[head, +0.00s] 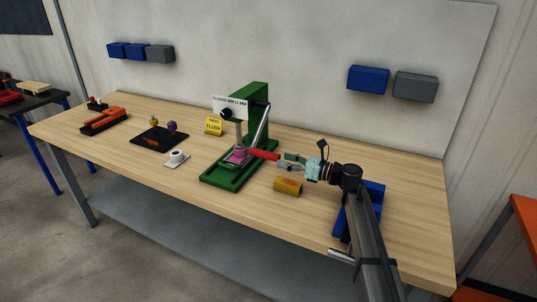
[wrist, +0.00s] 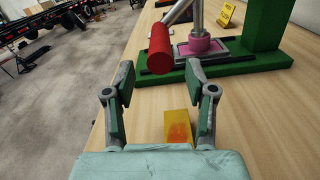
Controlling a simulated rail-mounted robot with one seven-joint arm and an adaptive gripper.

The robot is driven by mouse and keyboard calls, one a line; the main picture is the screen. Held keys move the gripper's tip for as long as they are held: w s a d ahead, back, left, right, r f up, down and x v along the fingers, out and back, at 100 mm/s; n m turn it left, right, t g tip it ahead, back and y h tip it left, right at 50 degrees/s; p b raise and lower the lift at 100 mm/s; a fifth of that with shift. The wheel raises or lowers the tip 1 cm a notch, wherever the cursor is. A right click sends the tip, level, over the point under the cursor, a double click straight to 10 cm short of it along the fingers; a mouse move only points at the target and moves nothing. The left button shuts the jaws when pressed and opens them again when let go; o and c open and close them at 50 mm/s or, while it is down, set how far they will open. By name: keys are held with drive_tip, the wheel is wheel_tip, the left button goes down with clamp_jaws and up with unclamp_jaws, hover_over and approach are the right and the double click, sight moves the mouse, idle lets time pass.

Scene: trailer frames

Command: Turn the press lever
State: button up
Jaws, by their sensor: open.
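The green press (head: 252,115) stands near the middle of the bench. Its grey lever (head: 262,125) slopes down from the right side of the press to a red handle (head: 264,154). In the wrist view the red handle (wrist: 160,48) is beyond the fingertips, roughly in line with the gap between them. My gripper (head: 284,161) is just right of the handle's end in the head view. In the wrist view my gripper (wrist: 160,72) is open, with nothing between its pads. A pink part (head: 238,155) sits under the press ram.
A yellow-orange block (head: 288,187) lies on the bench close below my gripper. A blue item (head: 374,194) is partly hidden under my arm. A white cup (head: 177,157), a black tray (head: 152,141) and a yellow sign (head: 213,126) are left of the press.

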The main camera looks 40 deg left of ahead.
sight(269, 156)
drive_tip(key=a, duration=0.3)
drive_tip(key=s+a+p, duration=0.1)
drive_tip(key=a, duration=0.3)
drive_tip(key=shift+s, duration=0.2)
clamp_jaws()
